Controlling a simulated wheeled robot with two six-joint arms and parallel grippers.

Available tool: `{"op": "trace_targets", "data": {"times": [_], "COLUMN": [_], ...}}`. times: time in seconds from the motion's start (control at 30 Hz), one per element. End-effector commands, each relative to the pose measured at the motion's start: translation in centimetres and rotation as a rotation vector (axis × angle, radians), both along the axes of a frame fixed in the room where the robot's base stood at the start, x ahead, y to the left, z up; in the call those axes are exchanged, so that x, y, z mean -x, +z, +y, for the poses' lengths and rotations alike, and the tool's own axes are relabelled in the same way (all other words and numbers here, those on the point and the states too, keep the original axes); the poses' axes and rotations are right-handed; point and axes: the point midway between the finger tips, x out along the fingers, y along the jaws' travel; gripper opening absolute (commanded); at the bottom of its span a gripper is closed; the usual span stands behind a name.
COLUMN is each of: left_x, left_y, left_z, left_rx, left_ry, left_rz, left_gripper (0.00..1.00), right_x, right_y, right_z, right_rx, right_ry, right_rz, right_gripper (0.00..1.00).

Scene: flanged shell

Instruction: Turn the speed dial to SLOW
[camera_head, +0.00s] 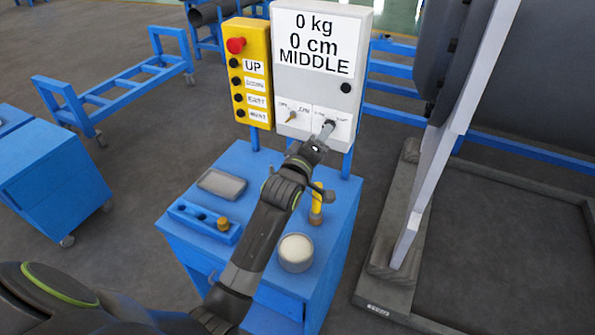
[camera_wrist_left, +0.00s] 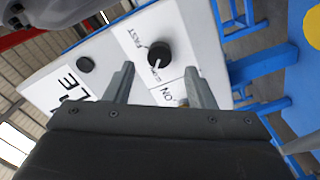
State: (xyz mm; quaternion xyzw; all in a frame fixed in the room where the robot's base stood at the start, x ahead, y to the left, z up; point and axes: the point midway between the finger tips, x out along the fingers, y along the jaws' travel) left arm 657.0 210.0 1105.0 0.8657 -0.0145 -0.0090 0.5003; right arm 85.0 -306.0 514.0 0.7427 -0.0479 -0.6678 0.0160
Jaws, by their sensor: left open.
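The speed dial (camera_wrist_left: 159,54) is a round black knob on a white plate, with FAST lettered on one side and a smaller, partly unclear label on the other. I cannot tell exactly where its pointer stands. It sits at the lower right of the grey control box (camera_head: 313,85), whose display reads 0 kg, 0 cm, MIDDLE. My left gripper (camera_head: 325,131) is in front of the dial and largely covers it in the head view. In the left wrist view the left gripper (camera_wrist_left: 160,67) is open, one finger on each side of the knob, with no clear contact. My right gripper is not in view.
An ON/OFF switch (camera_head: 291,116) sits just left of the dial. A yellow button panel (camera_head: 247,73) with a red stop stands left of the box. Below is a blue cart (camera_head: 262,192) with a white round container (camera_head: 296,253). A large shell stands at right.

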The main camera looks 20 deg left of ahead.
Motion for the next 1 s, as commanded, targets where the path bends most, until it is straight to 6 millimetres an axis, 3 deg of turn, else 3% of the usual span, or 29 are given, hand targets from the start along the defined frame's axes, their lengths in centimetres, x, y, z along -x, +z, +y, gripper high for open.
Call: {"op": "trace_targets", "data": {"times": [0.6,0.8,1.0], "left_x": [10.8,12.6,13.0], "left_y": [-0.2,-0.1,0.0], "left_z": [0.4,0.4,0.5], "left_rx": [0.000,0.000,-0.001], "left_ry": [0.001,0.000,0.000], "left_rz": [0.000,0.000,0.001], "left_gripper": [0.50,0.50,0.50], "right_x": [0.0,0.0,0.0], "right_y": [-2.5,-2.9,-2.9], "right_z": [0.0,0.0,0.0], "right_rx": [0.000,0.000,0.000], "right_ry": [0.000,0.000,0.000], "right_rz": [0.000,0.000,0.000], "right_gripper": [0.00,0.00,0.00]}}
